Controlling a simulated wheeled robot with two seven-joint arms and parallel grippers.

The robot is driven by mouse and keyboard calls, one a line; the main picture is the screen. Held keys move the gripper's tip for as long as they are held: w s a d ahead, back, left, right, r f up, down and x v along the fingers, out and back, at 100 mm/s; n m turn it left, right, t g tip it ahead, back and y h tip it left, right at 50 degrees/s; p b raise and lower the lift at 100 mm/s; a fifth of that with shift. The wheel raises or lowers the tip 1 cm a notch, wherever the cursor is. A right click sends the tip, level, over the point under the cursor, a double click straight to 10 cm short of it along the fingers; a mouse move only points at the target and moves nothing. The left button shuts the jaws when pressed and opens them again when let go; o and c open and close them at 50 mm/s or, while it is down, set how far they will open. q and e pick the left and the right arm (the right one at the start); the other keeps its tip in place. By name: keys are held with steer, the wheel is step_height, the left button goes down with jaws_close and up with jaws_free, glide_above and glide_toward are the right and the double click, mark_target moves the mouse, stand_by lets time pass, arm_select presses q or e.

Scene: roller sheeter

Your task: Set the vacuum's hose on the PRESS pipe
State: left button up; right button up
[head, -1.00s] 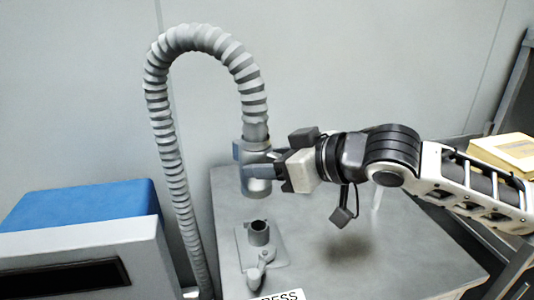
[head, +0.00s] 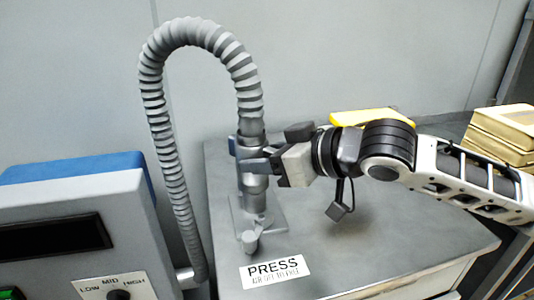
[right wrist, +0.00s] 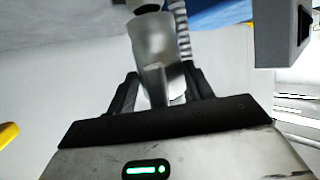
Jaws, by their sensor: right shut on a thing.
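The vacuum's grey ribbed hose (head: 172,130) arches up from behind the blue-topped machine and comes down to a grey end cuff (head: 252,150). My right gripper (head: 256,168) is shut on the cuff from the right; the cuff also shows between the fingers in the right wrist view (right wrist: 153,60). The PRESS pipe (head: 254,204), on a square plate with a small lever (head: 250,240), stands directly below the cuff. The cuff's lower end meets or overlaps the pipe's top in the head view; I cannot tell whether it is seated. My left gripper is not in view.
The PRESS label (head: 274,270) lies on the front of the grey cabinet top (head: 400,240). A machine with a blue top (head: 75,167) and a dial (head: 118,295) stands at left. A yellow object (head: 370,116) and cream blocks (head: 502,130) are behind my right arm.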

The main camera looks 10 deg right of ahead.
mark_target(266, 181)
steer(key=shift+s+p, duration=0.1)
steer(key=shift+p, duration=0.5)
stand_by(0.8)
steer(key=shift+f, duration=0.35)
steer(key=shift+f, duration=0.35)
steer(key=shift+f+b, duration=0.35)
stand_by(0.4)
steer(key=shift+f, duration=0.45)
steer(key=shift+f+b, duration=0.5)
steer(key=shift+f, duration=0.4)
stand_by(0.7)
